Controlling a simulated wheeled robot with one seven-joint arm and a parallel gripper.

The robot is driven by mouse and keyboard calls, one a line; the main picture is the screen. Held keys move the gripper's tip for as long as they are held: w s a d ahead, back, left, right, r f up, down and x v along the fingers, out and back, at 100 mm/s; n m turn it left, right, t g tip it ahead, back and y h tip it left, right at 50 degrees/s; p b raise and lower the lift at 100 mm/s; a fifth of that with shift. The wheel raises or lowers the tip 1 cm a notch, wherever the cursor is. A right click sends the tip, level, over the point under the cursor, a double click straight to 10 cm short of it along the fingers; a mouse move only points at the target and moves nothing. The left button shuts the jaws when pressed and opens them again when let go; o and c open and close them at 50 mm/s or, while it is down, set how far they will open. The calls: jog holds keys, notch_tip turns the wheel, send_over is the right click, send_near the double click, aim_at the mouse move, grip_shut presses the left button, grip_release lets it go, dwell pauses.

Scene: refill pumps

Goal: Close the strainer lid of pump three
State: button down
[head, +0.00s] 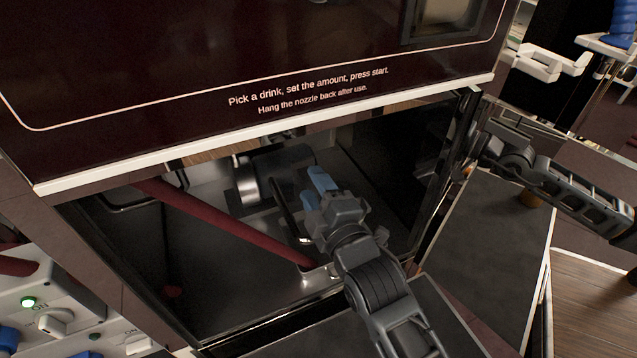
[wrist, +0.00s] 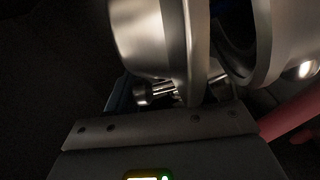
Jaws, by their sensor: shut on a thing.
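A grey metal pump body (head: 262,182) sits inside the open cabinet in the head view. Beside it, a thin dark disc, seemingly the strainer lid (head: 284,205), stands nearly edge-on. My gripper (head: 318,180), with blue fingers, reaches in just right of the disc and is shut. In the wrist view, two round metal flanges face each other with a dark gap between them. A short shiny rod with a knob (wrist: 145,93) shows just beyond my gripper's plate. The fingertips are mostly hidden, so the exact hold on the lid cannot be seen. The pump's number is not visible.
A dark red pipe (head: 225,225) slants across the cabinet opening, left of my arm. The panel's white lower edge (head: 270,128) overhangs it. A glossy open door (head: 458,165) stands close on the right. A control box (head: 50,310) is at lower left.

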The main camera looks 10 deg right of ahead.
jog(key=shift+a+f, duration=0.25)
jog(key=shift+f, duration=0.1)
jog(key=c, duration=0.5)
grip_release()
jog(key=shift+d+r, duration=0.1)
jog(key=shift+s, duration=0.1)
jog(key=s, duration=0.2)
jog(key=s+d+p, duration=0.1)
jog(key=s, duration=0.2)
jog(key=s+p, duration=0.1)
jog(key=s, duration=0.1)
jog(key=shift+s+d, duration=0.25)
